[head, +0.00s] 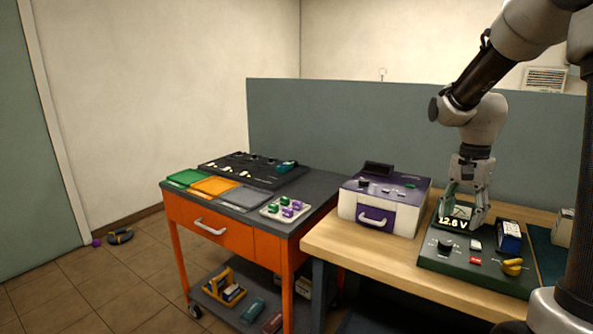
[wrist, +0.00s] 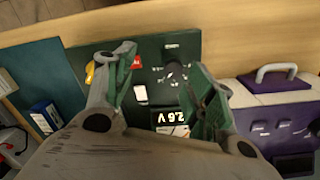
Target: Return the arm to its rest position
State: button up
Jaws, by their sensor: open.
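My gripper (head: 466,208) hangs at the end of my arm at the right of the head view, pointing down over the dark green tester board (head: 440,262). In the wrist view my gripper (wrist: 160,88) is open, its two green-padded fingers spread, with nothing between them. Below the fingers the tester board (wrist: 152,58) shows a display (wrist: 173,118), a black knob (wrist: 176,72) and a white switch (wrist: 140,95). I cannot tell whether the fingertips touch the board.
A white and purple box (head: 345,205) stands left of the board on the wooden bench (head: 335,246). A blue battery (head: 509,236) and yellow clamp (head: 512,266) are at the board's right. An orange cart (head: 215,237) with coloured trays stands further left. A grey partition (head: 340,130) rises behind.

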jog(key=s+a+r+n+t, duration=0.2)
jog(key=s+r+n, duration=0.2)
jog(key=s, duration=0.6)
jog(key=s+a+r+n+t, duration=0.2)
jog(key=s+r+n+t, duration=0.1)
jog(key=s+n, duration=0.4)
jog(key=s+r, duration=0.1)
jog(key=s, duration=0.1)
jog(key=shift+s+a+r+n, duration=0.25)
jog(key=shift+s+a+n, duration=0.05)
jog(key=shift+s, duration=0.05)
dwell(0.3)
